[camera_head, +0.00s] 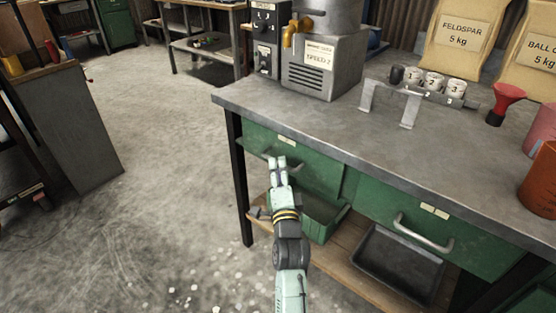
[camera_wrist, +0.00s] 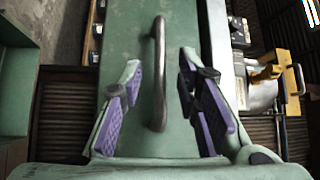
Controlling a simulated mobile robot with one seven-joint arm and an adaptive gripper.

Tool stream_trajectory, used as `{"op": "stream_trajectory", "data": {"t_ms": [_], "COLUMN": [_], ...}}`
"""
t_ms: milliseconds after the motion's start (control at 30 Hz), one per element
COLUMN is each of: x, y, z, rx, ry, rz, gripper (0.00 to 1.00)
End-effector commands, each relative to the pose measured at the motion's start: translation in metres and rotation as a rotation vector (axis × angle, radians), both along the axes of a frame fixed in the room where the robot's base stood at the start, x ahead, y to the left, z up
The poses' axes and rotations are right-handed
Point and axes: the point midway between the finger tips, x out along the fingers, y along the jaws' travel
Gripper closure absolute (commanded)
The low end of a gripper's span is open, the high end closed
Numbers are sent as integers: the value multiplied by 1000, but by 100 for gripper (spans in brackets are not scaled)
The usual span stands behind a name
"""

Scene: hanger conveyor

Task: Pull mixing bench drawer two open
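The mixing bench has two green drawer fronts, a left drawer (camera_head: 318,174) and a right drawer (camera_head: 470,243). Both look shut. Their small labels are too small to read, so I cannot tell which is drawer two. The right drawer's bar handle (camera_head: 423,236) is clear. My gripper (camera_head: 277,160) is at the left drawer and partly hides its handle. In the wrist view, my gripper (camera_wrist: 162,105) is open, with purple finger pads on either side of the dark bar handle (camera_wrist: 158,70). Gaps show between the pads and the bar.
The grey benchtop (camera_head: 400,150) holds a mixer (camera_head: 322,65), a rack of numbered cups (camera_head: 434,82), a red scoop (camera_head: 505,102) and powder bags. Below the drawers, a green bin (camera_head: 322,222) and a dark tray (camera_head: 398,262) sit on a wooden shelf. The floor at left is open.

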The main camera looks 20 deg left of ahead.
Motion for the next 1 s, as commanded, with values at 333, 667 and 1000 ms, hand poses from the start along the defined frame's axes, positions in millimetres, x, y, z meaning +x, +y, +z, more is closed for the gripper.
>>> {"op": "stream_trajectory", "data": {"t_ms": [333,667,1000], "x": [31,31,31], "y": [15,15,15], "z": [6,5,5], "rx": [0,0,0], "ry": [-2,-1,-1], "rz": [0,0,0], "gripper": [70,75,98]}}
